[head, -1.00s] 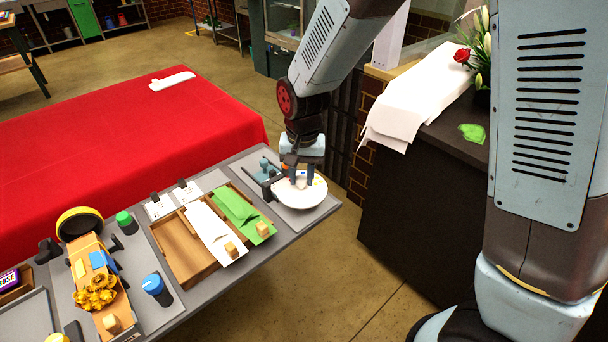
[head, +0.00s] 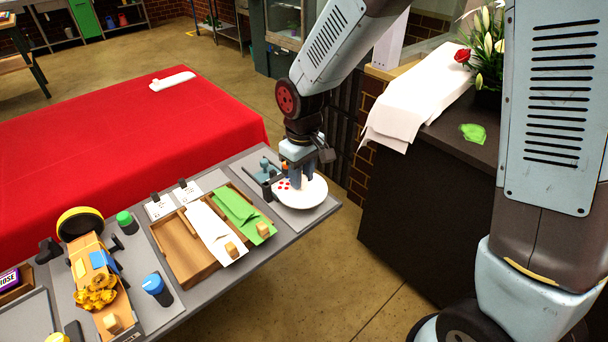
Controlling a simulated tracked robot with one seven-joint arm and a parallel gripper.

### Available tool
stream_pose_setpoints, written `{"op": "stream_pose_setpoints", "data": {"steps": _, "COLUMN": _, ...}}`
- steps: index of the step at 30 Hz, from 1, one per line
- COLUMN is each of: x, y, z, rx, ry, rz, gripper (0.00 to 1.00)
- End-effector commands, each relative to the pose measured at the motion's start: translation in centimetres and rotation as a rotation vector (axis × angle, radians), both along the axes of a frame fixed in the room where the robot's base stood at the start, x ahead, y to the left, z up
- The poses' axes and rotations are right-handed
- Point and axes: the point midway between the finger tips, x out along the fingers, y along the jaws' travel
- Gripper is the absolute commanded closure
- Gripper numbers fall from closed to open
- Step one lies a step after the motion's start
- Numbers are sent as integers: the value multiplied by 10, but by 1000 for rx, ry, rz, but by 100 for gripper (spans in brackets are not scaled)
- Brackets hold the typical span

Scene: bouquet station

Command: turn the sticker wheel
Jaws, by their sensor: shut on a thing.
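The sticker wheel (head: 314,197) is a white round disc at the right end of the grey table. A group of red dots (head: 284,184) shows on its left part. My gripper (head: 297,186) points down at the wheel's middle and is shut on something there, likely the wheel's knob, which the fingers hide. The far part of the disc is partly covered by my gripper.
Left of the wheel stand a small blue-grey device (head: 265,168) and a wooden tray (head: 183,255) with white and green sheets. A blue-capped container (head: 157,289) stands further left. A dark counter (head: 425,190) with flowers (head: 485,50) is at the right.

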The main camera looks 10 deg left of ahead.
Motion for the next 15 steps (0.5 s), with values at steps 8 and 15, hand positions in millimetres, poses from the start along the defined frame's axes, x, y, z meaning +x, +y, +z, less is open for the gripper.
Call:
{"op": "stream_pose_setpoints", "data": {"steps": 8, "x": -2, "y": -1, "z": -1, "rx": -4, "ry": 5, "rz": 83, "gripper": 99}}
{"op": "stream_pose_setpoints", "data": {"steps": 15, "x": -2, "y": -1, "z": -2, "rx": -4, "ry": 6, "rz": 98, "gripper": 99}}
